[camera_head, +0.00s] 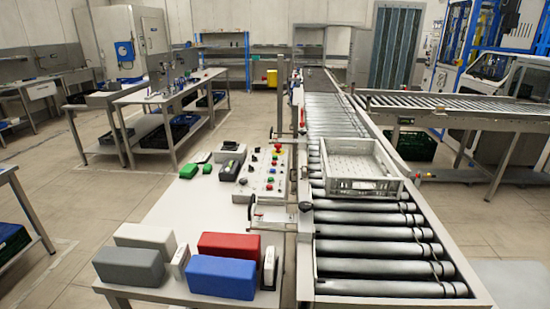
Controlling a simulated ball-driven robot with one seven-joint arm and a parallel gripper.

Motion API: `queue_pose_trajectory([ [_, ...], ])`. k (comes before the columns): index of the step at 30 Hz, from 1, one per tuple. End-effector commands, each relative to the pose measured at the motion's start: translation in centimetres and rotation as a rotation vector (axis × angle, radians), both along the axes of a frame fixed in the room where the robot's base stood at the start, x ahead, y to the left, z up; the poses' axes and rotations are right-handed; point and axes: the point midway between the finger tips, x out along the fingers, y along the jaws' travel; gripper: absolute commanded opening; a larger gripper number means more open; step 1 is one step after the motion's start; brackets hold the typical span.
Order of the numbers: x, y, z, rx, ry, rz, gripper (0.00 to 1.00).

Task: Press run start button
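A light control panel (256,180) with several small knobs and buttons lies on the white table, left of the roller conveyor. The labels are too small to read, so I cannot tell which button is run start. A pale grey crate (364,189) sits on the conveyor rollers (375,247), right of the panel. My gripper is not in view.
On the white table (190,215) stand grey (129,268), white (146,237), red (229,245) and blue (222,278) blocks. Small green and black items lie left of the panel. Metal brackets (270,215) stand along the conveyor's left edge.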

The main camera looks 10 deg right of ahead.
Motion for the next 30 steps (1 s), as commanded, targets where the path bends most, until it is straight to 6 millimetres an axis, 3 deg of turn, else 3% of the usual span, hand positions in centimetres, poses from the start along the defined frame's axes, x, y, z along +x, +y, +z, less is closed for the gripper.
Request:
queue_pose_trajectory([
  [6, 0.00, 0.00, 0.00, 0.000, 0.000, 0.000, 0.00],
  [30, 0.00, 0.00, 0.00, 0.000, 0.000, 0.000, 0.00],
])
